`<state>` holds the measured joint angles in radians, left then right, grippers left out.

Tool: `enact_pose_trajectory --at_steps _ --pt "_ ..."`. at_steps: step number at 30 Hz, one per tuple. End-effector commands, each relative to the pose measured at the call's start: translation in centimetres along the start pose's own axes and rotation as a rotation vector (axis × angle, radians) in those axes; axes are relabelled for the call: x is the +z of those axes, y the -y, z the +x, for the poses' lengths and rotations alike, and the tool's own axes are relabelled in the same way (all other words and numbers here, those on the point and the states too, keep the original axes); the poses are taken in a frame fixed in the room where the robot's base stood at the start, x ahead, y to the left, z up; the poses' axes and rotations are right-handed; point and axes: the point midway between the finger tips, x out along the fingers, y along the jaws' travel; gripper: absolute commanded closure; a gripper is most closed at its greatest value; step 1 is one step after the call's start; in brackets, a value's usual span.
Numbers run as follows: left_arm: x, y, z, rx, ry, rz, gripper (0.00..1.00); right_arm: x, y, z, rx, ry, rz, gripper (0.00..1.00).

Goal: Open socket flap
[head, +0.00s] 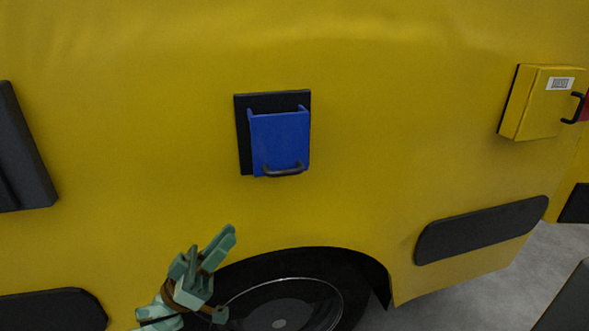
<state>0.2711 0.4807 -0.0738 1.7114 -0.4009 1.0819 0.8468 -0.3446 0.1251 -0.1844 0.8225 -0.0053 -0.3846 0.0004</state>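The blue socket flap (280,138) sits on a black backing plate (243,140) on the yellow vehicle side, near the middle of the head view. It hangs down and looks closed, with a dark curved handle (283,170) at its lower edge. Any socket behind it is hidden. My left gripper (222,243), pale green, is below and left of the flap, in front of the wheel arch. It is clear of the flap and handle and holds nothing that I can see. Its finger gap cannot be made out from this angle. My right gripper is out of view.
A yellow box (538,105) with a label and dark handle sticks out at the upper right. A black wheel (300,295) is below the flap. Dark panels (480,230) line the lower body. The yellow surface around the flap is clear.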

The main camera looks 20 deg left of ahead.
Motion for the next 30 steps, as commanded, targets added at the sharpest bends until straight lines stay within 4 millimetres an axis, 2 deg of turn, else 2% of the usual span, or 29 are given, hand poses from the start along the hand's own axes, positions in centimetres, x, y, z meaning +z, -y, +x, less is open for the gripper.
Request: enact_pose_trajectory --at_steps 5,15,21,25,30 --pt "0.1 0.0 2.1 0.001 -0.002 -0.009 0.80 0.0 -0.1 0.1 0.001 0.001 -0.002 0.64" --pt "0.2 0.1 10.5 -0.001 -0.002 -0.007 0.80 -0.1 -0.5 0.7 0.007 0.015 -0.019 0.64" --pt "0.2 0.2 14.3 -0.003 0.000 -0.007 0.80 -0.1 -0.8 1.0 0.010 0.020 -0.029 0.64" --pt "0.2 0.2 15.6 -0.005 0.001 -0.007 0.80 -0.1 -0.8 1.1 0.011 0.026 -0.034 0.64" --pt "0.1 0.2 16.2 -0.005 0.001 -0.007 0.80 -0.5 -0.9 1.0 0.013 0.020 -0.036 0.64"
